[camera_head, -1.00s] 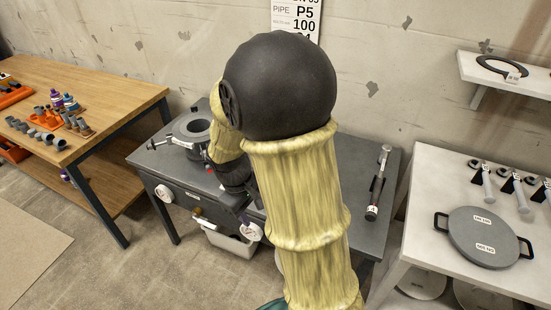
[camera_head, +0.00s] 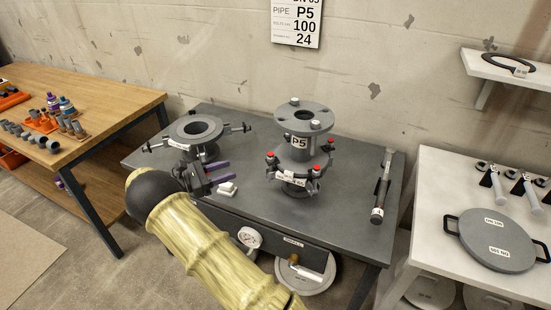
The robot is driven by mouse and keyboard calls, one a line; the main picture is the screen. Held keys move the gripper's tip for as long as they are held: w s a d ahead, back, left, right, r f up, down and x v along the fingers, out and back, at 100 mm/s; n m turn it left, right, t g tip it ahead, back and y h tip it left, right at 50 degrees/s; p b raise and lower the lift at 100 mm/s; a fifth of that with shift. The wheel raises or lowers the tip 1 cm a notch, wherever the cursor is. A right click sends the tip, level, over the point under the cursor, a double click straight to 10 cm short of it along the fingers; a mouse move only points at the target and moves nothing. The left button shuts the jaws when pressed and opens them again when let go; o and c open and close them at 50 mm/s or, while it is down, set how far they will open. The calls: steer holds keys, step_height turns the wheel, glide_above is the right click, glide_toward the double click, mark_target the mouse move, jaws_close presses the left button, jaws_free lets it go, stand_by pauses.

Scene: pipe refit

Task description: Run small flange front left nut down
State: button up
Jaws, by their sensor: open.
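A grey pipe piece marked P5 (camera_head: 300,143) stands upright on the dark bench, with a round flange on top carrying pale bolt heads or nuts. Its wider lower joint has red-topped fasteners (camera_head: 271,157) around it. A separate open round flange (camera_head: 188,130) with dark bolts sticking out sideways stands to the left. I cannot tell which flange is the small one, and its front left nut is not clear. My gripper (camera_head: 218,174), with purple-edged fingers, is open and empty in front of the left flange, apart from the P5 piece. My arm hides part of the bench front.
A small white block (camera_head: 227,189) is beside my fingers. A long dark tool (camera_head: 381,187) lies at the bench's right. A gauge (camera_head: 249,238) is on the bench front. A wooden table (camera_head: 95,95) stands left, a white table (camera_head: 440,190) right.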

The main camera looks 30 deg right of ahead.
mark_target(274, 156)
steer(key=d, duration=0.5)
steer(key=d+p, duration=0.1)
steer(key=d, duration=1.1)
steer(key=shift+s+d, duration=0.25)
jaws_close()
